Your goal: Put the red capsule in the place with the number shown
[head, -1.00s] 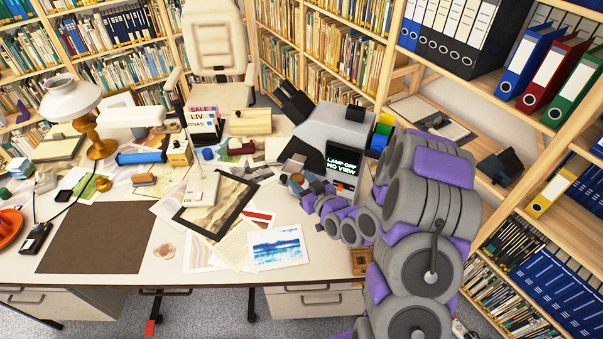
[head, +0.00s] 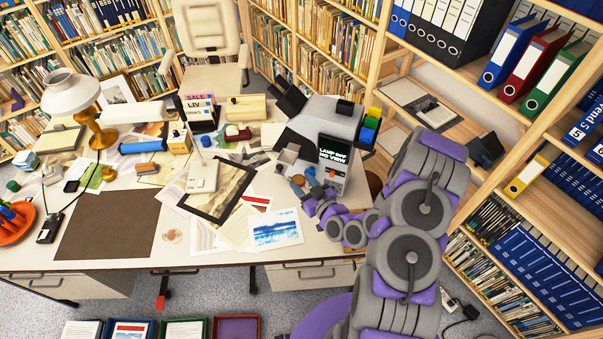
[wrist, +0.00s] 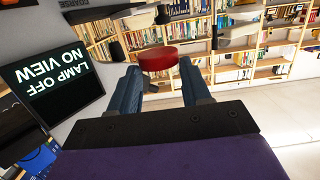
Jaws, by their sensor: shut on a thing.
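My gripper (wrist: 163,88) is shut on the red capsule (wrist: 158,58), which sits between the tips of the two blue-grey fingers in the wrist view. In the head view my gripper (head: 304,188) is above the desk's right part, just left of the grey device; I cannot make out the capsule there. The grey device (head: 322,118) has a dark screen (head: 334,150) reading "LAMP OFF NO VIEW". The screen also shows upside down at left in the wrist view (wrist: 52,85). No number shows on it.
The desk (head: 205,252) holds a lamp (head: 75,95), a brown mat (head: 108,225), papers, a dark frame (head: 220,190) and small items. Several coloured trays (head: 235,328) lie at the bottom edge. Shelves with binders (head: 530,70) stand at right.

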